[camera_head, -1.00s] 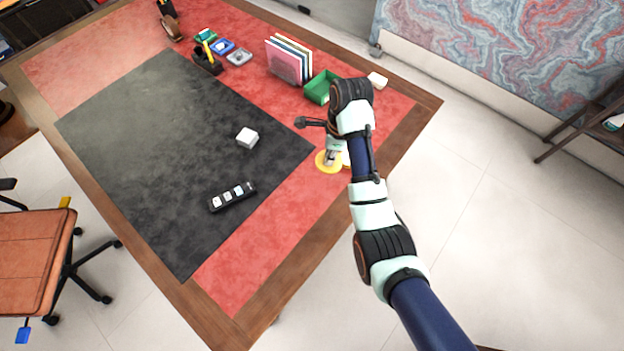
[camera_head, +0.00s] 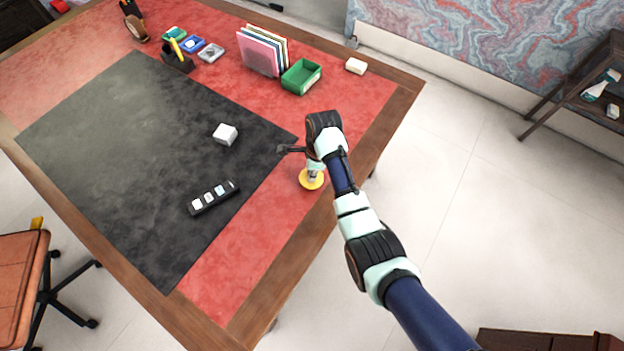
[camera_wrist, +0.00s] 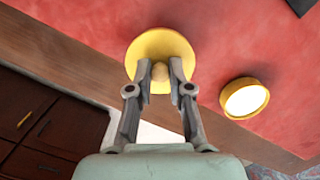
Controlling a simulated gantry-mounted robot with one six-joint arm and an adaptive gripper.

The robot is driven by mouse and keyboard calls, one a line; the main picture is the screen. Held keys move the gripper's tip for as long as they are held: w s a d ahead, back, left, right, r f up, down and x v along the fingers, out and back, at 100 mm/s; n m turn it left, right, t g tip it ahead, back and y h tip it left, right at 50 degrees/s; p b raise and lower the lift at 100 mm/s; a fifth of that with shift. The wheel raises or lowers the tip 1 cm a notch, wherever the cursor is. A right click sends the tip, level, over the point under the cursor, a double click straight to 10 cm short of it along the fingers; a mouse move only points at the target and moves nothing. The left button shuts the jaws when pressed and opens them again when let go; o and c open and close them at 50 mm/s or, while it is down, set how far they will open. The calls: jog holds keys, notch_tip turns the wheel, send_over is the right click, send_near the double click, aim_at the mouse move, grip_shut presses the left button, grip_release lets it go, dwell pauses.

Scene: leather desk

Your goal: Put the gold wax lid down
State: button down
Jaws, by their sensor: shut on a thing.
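The gold wax lid (camera_wrist: 143,48) is a round yellow disc with a small knob. My gripper (camera_wrist: 160,68) is shut on the knob, with a finger on each side. In the head view the lid (camera_head: 311,181) shows below my gripper, over the red leather near the desk's right edge. I cannot tell whether it touches the leather. A round gold tin (camera_wrist: 245,98) with a cream inside stands open on the red leather, to the right of the lid in the wrist view and apart from it. My arm seems to hide the tin in the head view.
The wooden desk edge (camera_head: 290,275) runs close by. A dark mat (camera_head: 110,150) holds a white block (camera_head: 225,134) and a black tray (camera_head: 213,198) with white pieces. A green box (camera_head: 301,78) stands farther back. The red strip in front of the lid is clear.

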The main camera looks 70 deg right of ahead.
notch_tip(320, 180, down, 4)
jog(key=shift+f+b, duration=0.2)
jog(key=shift+b, duration=0.55)
jog(key=shift+r, duration=0.15)
jog(key=c, duration=1.1)
grip_release()
jog(key=r+p, duration=0.1)
jog(key=r, duration=0.3)
jog(key=s+r+p, duration=0.1)
jog(key=r, duration=0.3)
jog(key=r+p, duration=0.1)
jog(key=r, duration=0.3)
jog(key=shift+s+d+p, duration=0.2)
jog(key=shift+d+p, duration=0.05)
jog(key=shift+p, duration=0.1)
